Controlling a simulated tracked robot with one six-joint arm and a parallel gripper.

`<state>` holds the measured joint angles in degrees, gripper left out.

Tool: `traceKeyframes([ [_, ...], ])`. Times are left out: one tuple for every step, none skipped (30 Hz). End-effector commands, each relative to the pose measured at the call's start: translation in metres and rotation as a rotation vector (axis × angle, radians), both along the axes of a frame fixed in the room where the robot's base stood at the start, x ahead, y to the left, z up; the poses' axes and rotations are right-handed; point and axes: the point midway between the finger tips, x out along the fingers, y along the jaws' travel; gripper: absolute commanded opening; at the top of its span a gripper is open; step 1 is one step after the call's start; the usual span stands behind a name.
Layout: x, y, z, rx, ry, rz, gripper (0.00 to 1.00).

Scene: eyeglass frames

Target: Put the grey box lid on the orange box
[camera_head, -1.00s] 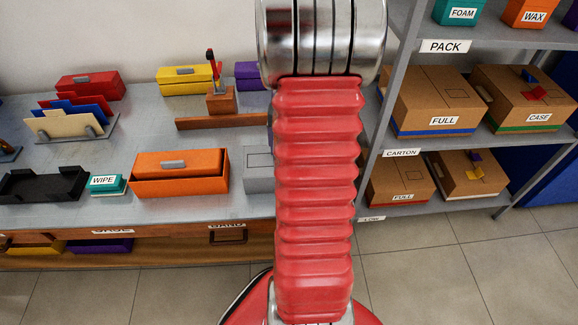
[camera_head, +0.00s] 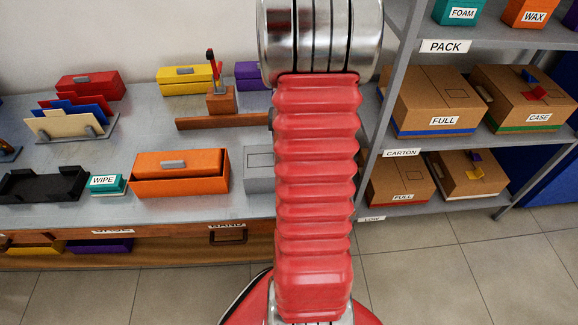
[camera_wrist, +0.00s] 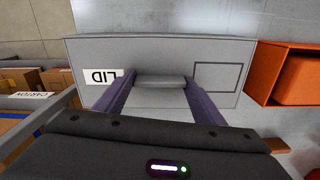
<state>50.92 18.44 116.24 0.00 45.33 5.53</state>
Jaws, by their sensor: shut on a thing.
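The grey box lid (camera_wrist: 150,50) fills the upper middle of the wrist view, with a white LID label and an outlined rectangle on top. My gripper (camera_wrist: 160,84) is shut on its grey handle, one purple finger at each end. The lid's left end (camera_head: 259,183) shows in the head view beside the orange box; my arm hides the rest. The orange box (camera_head: 184,188) stands on the table just left of the lid. An orange piece with a grey handle sits in its opening. The box shows at the right in the wrist view (camera_wrist: 262,75). I cannot tell whether the lid touches the table.
A teal WIPE box (camera_head: 106,184) and a black tray (camera_head: 40,186) stand left of the orange box. A brown bar (camera_head: 222,122) lies behind it. A grey shelf (camera_head: 375,140) with cartons stands close on the right. Bare table (camera_head: 130,213) shows in front.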

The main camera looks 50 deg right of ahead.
Motion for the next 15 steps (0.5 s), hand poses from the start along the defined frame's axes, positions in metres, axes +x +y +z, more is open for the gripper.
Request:
traceKeyframes([
  [0.0000,0.0000,0.0001,0.000,0.000,0.000,0.55],
  [0.0000,0.0000,0.0001,0.000,0.000,0.000,0.53],
  [0.0000,0.0000,0.0001,0.000,0.000,0.000,0.50],
  [0.0000,0.0000,0.0001,0.000,0.000,0.000,0.48],
  [0.0001,-0.0001,0.0001,0.000,0.000,0.000,0.46],
  [0.0001,-0.0001,0.0001,0.000,0.000,0.000,0.43],
  [0.0001,-0.0001,0.0001,0.000,0.000,0.000,0.41],
  [0.0001,-0.0001,0.0001,0.000,0.000,0.000,0.39],
  [0.0001,-0.0001,0.0002,0.000,0.000,0.000,0.39],
  [0.0001,-0.0002,0.0004,0.000,0.000,0.000,0.39],
  [0.0001,-0.0002,0.0007,-0.001,-0.001,0.000,0.39],
  [0.0001,-0.0002,0.0014,-0.001,-0.001,0.000,0.39],
  [0.0002,-0.0003,0.0021,-0.001,-0.001,0.000,0.39],
  [0.0002,-0.0003,0.0031,-0.001,-0.001,0.000,0.39],
  [0.0002,-0.0003,0.0045,-0.001,-0.001,0.000,0.39],
])
